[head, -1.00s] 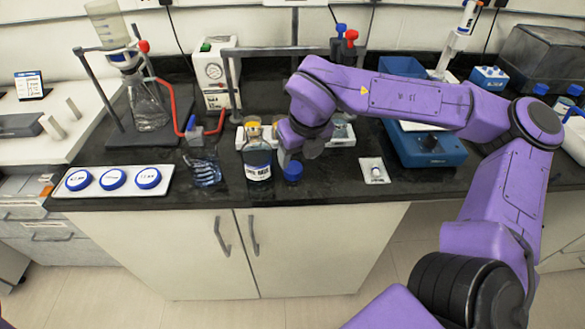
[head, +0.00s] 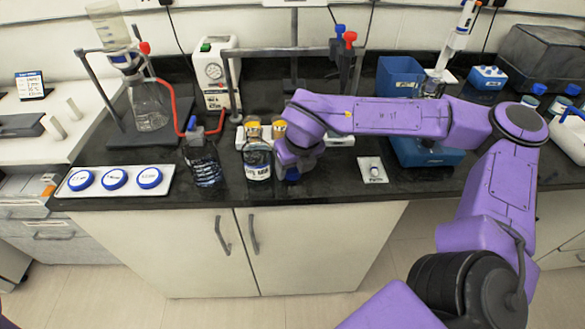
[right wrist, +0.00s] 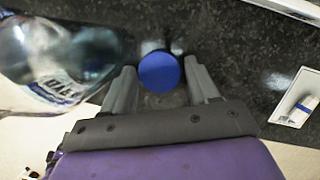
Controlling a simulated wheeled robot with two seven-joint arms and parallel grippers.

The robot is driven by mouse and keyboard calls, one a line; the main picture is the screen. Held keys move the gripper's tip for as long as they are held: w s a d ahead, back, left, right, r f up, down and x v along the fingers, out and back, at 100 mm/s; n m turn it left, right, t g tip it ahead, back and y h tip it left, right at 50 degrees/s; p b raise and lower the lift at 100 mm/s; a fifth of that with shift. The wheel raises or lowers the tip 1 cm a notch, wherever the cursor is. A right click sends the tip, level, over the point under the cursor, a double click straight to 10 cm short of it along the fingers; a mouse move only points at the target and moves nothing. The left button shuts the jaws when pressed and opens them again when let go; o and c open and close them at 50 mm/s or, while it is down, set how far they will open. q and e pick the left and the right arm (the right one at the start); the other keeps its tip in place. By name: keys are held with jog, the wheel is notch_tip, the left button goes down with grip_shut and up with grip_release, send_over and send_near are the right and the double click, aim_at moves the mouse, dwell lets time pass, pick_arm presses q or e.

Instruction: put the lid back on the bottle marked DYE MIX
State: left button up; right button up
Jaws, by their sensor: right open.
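A round blue lid (right wrist: 160,72) lies on the dark counter just right of the bottle. In the head view the lid (head: 292,174) is partly hidden by my gripper. My right gripper (right wrist: 160,68) is open, pointing down, with one finger on each side of the lid. I cannot tell whether the fingers touch it. My left gripper is out of view.
A dark bottle (head: 203,160) stands left of the labelled bottle. A white strip with several blue discs (head: 115,179) lies further left. A small white tray (head: 372,170) lies to the right. A filter stand with flask (head: 148,105) and a pump box (head: 214,75) stand behind.

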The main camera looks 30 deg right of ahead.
aim_at(294, 169)
jog(key=c, duration=0.8)
jog(key=shift+r, duration=0.1)
jog(key=shift+r, duration=0.2)
notch_tip(294, 169, up, 2)
jog(key=shift+r, duration=0.2)
jog(key=s+a+r+b, duration=0.1)
jog(key=s+a+r, duration=0.1)
jog(key=s+r, duration=0.1)
jog(key=s+a+r+b, duration=0.1)
jog(key=s+a+r, duration=0.1)
jog(key=s, duration=0.3)
jog(key=s+a+r, duration=0.2)
jog(key=s+r, duration=0.2)
jog(key=r, duration=0.1)
jog(key=shift+s+b, duration=0.35)
jog(key=shift+b, duration=0.05)
